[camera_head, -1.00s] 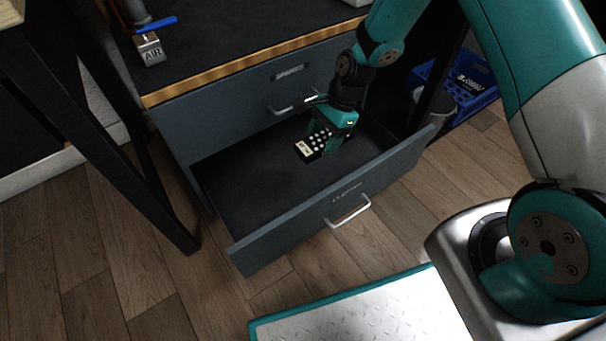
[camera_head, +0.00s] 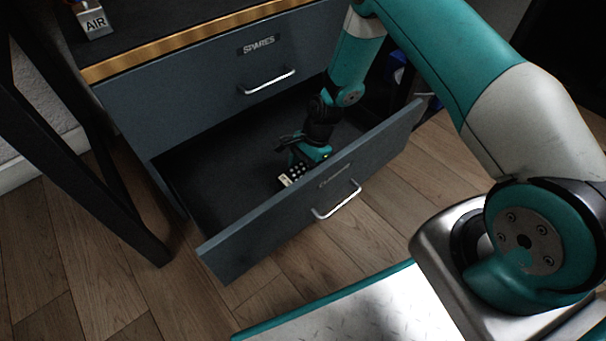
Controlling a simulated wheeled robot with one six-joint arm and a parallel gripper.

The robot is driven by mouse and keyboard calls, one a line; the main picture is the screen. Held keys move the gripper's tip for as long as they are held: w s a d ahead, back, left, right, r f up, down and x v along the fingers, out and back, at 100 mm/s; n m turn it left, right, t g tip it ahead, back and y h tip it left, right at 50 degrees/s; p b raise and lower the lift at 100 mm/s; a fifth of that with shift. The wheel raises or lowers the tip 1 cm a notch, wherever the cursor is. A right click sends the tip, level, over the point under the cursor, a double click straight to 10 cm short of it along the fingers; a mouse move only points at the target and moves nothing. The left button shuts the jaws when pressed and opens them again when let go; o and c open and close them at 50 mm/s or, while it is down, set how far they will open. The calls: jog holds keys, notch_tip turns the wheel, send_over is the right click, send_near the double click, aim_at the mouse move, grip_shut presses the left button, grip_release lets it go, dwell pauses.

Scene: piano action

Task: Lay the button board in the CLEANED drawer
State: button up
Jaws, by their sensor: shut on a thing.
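The button board (camera_head: 291,178) is a small dark board with pale round buttons and a cream patch at one end. My gripper (camera_head: 306,160) is shut on it, inside the open lower drawer, near the drawer's front wall. I cannot tell whether the board touches the drawer floor. The CLEANED drawer (camera_head: 235,240) is blue-grey with a silver handle, and its front label is blurred. Its dark floor (camera_head: 215,170) is bare to the left of the board. The front wall may hide the board's lower edge.
The closed SPARES drawer (camera_head: 200,100) with a silver handle (camera_head: 268,82) is above and behind. A wood-edged bench top (camera_head: 180,48) carries a block marked AIR (camera_head: 95,22). A black table leg (camera_head: 120,215) stands at left.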

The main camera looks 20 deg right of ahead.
jog(key=shift+f, duration=0.65)
jog(key=shift+r, duration=0.15)
jog(key=o, duration=1)
jog(key=shift+o, duration=0.2)
